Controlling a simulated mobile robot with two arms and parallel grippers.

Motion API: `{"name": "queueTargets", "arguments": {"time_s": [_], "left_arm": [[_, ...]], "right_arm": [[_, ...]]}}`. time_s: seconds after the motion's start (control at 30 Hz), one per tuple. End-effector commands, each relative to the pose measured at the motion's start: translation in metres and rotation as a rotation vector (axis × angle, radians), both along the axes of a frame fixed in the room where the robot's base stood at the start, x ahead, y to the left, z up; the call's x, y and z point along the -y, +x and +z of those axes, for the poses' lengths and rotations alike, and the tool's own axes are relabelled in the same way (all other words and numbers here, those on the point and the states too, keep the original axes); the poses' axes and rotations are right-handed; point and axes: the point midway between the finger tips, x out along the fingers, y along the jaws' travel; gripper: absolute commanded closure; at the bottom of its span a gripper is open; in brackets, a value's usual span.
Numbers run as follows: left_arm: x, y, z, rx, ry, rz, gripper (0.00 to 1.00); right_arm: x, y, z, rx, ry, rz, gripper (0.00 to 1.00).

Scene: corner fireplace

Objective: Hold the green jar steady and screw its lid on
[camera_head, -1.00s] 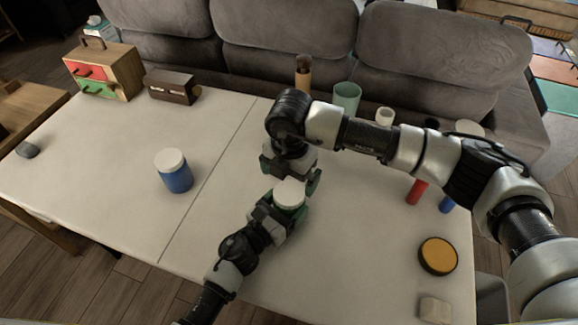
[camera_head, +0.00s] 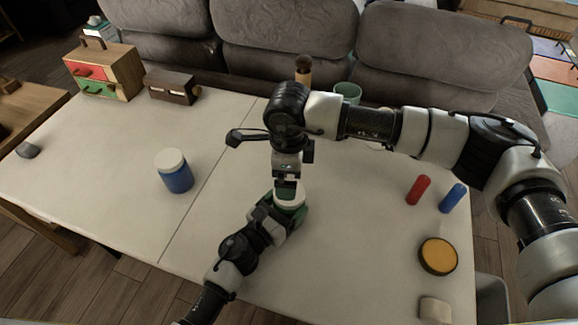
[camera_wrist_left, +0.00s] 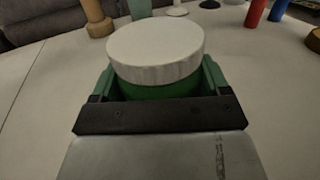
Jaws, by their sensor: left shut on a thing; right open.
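The green jar (camera_wrist_left: 160,91) stands on the white table, mostly hidden between the fingers of my left gripper (camera_head: 285,212). My left gripper is shut on it from the near side. A white lid (camera_wrist_left: 156,52) sits on top of the jar and looks about level in the left wrist view. I cannot tell how tightly it is seated. In the head view part of the lid (camera_head: 290,198) shows below my right gripper (camera_head: 287,188). The right gripper is open, pointing down over the lid. I cannot tell whether its fingers touch the lid.
A blue jar with a white lid (camera_head: 174,172) stands to the left. A red cylinder (camera_head: 418,190), a blue cylinder (camera_head: 453,198), a yellow-topped disc (camera_head: 438,256) and a pale block (camera_head: 435,310) are to the right. A brown box (camera_head: 172,87) stands at the back left.

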Motion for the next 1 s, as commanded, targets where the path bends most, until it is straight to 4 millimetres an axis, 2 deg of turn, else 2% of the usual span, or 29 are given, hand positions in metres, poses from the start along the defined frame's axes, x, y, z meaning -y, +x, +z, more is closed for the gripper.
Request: {"name": "queueTargets", "arguments": {"time_s": [0.3, 0.5, 0.7, 1.0], "left_arm": [[0.0001, -0.0002, -0.0004, -0.001, 0.001, 0.000, 0.90], [0.0001, -0.0002, -0.0004, -0.001, 0.001, 0.000, 0.90], [0.0000, -0.0001, -0.0003, -0.001, 0.001, 0.000, 0.90], [0.0000, -0.0001, -0.0003, -0.001, 0.001, 0.000, 0.90]], "right_arm": [[0.0007, 0.0003, 0.0047, 0.001, -0.003, 0.614, 0.00], [0.0012, 0.0003, 0.0063, 0.000, -0.006, 0.866, 0.00], [0.0011, 0.0002, 0.0069, -0.001, -0.005, 0.959, 0.00], [0.0011, 0.0002, 0.0067, -0.001, -0.005, 0.962, 0.00]]}}
